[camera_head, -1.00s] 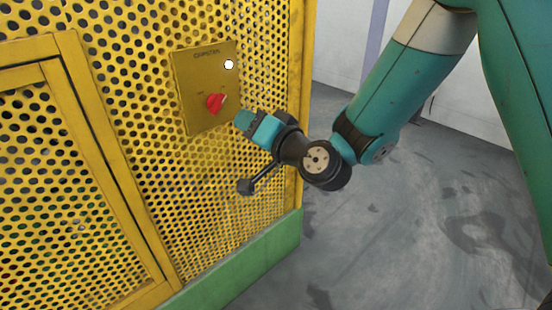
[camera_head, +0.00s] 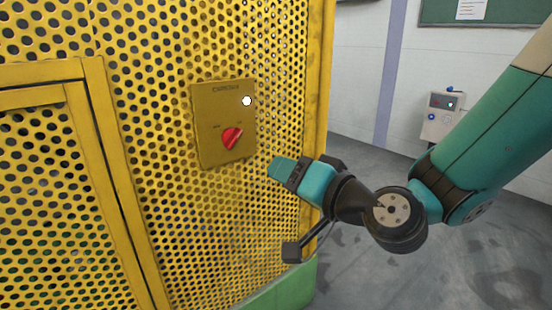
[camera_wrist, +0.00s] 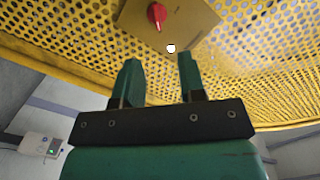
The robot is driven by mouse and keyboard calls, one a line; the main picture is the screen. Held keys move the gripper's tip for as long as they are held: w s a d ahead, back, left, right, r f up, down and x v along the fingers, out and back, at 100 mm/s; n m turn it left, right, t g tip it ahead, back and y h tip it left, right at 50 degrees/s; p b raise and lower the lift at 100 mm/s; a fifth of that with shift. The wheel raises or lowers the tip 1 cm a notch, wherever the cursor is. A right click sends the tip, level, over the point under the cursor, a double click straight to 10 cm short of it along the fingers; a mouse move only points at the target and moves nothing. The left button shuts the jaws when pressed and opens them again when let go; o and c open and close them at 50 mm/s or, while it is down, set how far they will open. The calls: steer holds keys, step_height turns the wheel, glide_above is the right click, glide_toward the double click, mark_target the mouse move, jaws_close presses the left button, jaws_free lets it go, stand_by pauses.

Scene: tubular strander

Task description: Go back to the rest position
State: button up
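My gripper (camera_head: 277,170) is in front of the yellow perforated guard, to the lower right of a brass-coloured switch panel (camera_head: 208,150). In the wrist view my gripper (camera_wrist: 158,72) has its two green fingers apart with nothing between them. The panel (camera_wrist: 195,22) lies beyond the fingertips there, with a red rotary knob (camera_wrist: 157,16) and a white button (camera_wrist: 171,48). In the head view the red knob (camera_head: 232,138) is turned at a slant, and the white button (camera_head: 246,101) is above it. The gripper is apart from the knob.
The yellow perforated guard (camera_head: 150,150) fills the left, with a framed door (camera_head: 110,170) and a green base (camera_head: 285,288). A grey wall box (camera_head: 440,118) with small lights hangs at the right, below a green board (camera_head: 480,10). Grey floor is open at right.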

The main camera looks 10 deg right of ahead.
steer(key=s+a+f+n+g, duration=0.1)
steer(key=s+f+n+g, duration=0.1)
steer(key=s+n+g, duration=0.7)
steer(key=s+d+g+h+p, duration=0.1)
steer(key=s+d+g+h, duration=0.5)
steer(key=s+d, duration=0.45)
step_height(320, 180, up, 23)
steer(key=a+t+p, duration=0.1)
steer(key=p, duration=2.3)
steer(key=shift+s+m+h, duration=0.3)
steer(key=shift+s, duration=0.1)
steer(key=shift+r, duration=0.1)
steer(key=shift+s, duration=0.1)
